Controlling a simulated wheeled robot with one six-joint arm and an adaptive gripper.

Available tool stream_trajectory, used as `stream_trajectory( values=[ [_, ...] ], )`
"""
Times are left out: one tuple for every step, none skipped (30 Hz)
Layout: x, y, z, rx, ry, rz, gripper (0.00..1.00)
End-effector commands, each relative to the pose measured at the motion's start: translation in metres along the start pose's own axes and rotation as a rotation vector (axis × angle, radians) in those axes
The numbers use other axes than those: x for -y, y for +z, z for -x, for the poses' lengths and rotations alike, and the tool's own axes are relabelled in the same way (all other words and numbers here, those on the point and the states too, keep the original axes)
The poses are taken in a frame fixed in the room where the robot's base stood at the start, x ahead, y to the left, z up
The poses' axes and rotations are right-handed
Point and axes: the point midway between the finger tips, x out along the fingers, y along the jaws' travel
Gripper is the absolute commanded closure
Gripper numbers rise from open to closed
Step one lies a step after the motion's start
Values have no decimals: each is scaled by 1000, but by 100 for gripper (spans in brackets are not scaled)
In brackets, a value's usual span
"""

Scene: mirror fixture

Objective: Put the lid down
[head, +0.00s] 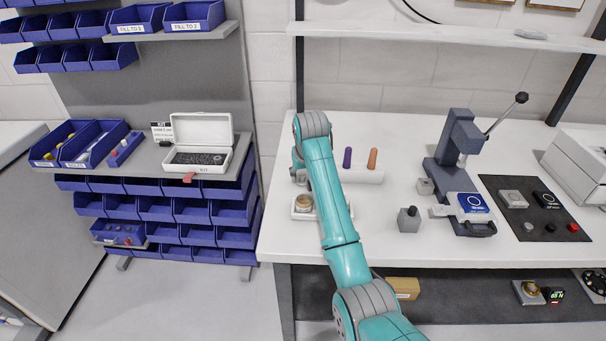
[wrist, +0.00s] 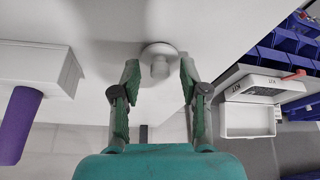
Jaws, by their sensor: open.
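A white kit case (head: 200,158) sits on the left shelf unit, its hinged lid (head: 203,126) standing open above a dark insert. The case and its open lid (wrist: 247,121) also show at the right of the wrist view. My gripper (wrist: 160,66) is open and empty over the white bench, well to the right of the case in the head view. A pale round piece with a knob (wrist: 159,68) shows between the fingertips; I cannot tell whether they touch it. In the head view my arm mostly hides the gripper.
A purple handle (head: 347,157) and an orange handle (head: 373,158) stand in a white block behind my arm. A small tray with a round brassy part (head: 304,202) lies beside it. A lever press (head: 460,145) stands to the right. Blue bins (head: 155,208) fill the left rack.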

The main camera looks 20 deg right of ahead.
Motion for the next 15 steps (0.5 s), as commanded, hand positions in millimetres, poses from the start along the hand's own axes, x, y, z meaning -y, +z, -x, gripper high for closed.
stream_trajectory(
  values=[
    [0, 0, 0, 0, 0, 0, 56],
    [0, -1, 1, 0, 0, 0, 56],
    [0, -1, 3, -1, 0, 0, 56],
    [0, -2, 5, -1, 0, 0, 56],
    [0, -2, 7, -2, 0, 0, 56],
    [0, -2, 12, -3, 0, 0, 56],
    [0, -2, 16, -3, 0, 0, 56],
    [0, -2, 20, -3, 0, 0, 56],
    [0, -2, 28, -4, 0, 0, 56],
    [0, -2, 33, -3, 0, 0, 56],
    [0, -2, 40, -5, 0, 0, 56],
    [0, -2, 48, -3, 0, 0, 56],
    [0, -2, 54, -5, 0, 0, 56],
    [0, -2, 61, -4, 0, 0, 56],
    [0, -2, 69, -5, 0, 0, 56]
  ],
)
